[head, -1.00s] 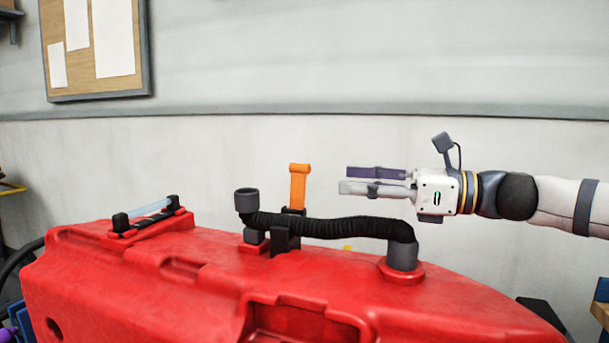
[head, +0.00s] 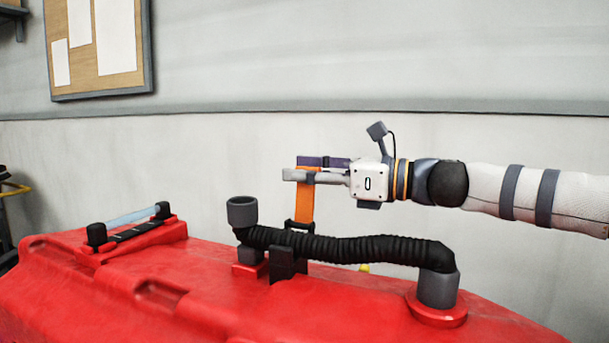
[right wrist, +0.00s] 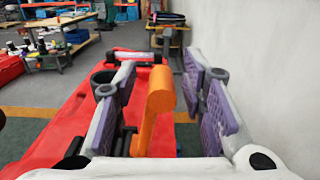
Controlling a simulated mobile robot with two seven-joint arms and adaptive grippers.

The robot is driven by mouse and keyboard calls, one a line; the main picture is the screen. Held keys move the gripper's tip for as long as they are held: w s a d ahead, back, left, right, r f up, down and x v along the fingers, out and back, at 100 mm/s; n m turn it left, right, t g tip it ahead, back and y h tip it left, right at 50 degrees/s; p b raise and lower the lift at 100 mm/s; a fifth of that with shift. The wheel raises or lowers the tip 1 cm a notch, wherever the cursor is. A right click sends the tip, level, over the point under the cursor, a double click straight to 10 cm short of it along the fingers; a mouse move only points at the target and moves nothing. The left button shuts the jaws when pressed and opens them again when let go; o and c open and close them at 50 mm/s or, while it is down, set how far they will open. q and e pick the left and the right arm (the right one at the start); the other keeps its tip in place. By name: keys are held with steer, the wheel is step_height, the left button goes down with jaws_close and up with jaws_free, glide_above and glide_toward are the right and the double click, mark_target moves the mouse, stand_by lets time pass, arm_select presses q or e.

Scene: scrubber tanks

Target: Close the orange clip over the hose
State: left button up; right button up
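The orange clip (head: 303,200) stands upright on its dark mount (head: 284,264) on top of the red tank (head: 170,290). The black ribbed hose (head: 350,249) runs through the mount, below the raised clip, between two grey fittings. My right gripper (head: 296,168) is at the clip's upper end, coming in from the right. In the right wrist view its purple-padded fingers (right wrist: 168,98) are apart, with the orange clip (right wrist: 156,108) standing between them. A gap shows on the clip's right side; contact on its left cannot be told. My left gripper is in neither view.
A grey open fitting (head: 242,212) rises at the hose's left end, left of the clip. A handle with a pale bar (head: 132,219) sits further left on the tank. The wall (head: 450,140) stands behind.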

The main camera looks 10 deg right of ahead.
steer(key=shift+w, duration=0.1)
jaws_close()
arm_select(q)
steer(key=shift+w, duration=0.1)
arm_select(e)
steer(key=shift+s+a+r+n+p, duration=0.25)
steer(key=shift+s+n, duration=0.15)
steer(key=shift+n, duration=0.15)
steer(key=shift+s+a+r+n+p, duration=0.1)
steer(key=shift+s+a+n, duration=0.2)
steer(key=shift+n, duration=0.25)
steer(key=s+n, duration=0.1)
steer(key=s+a+n, duration=0.1)
steer(key=n, duration=0.1)
steer(key=shift+a, duration=0.15)
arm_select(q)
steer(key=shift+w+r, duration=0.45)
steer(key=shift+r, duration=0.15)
arm_select(e)
steer(key=shift+s+a+f+n, duration=0.1)
steer(key=shift+s+a+n, duration=0.2)
steer(key=shift+s, duration=0.25)
jaws_free()
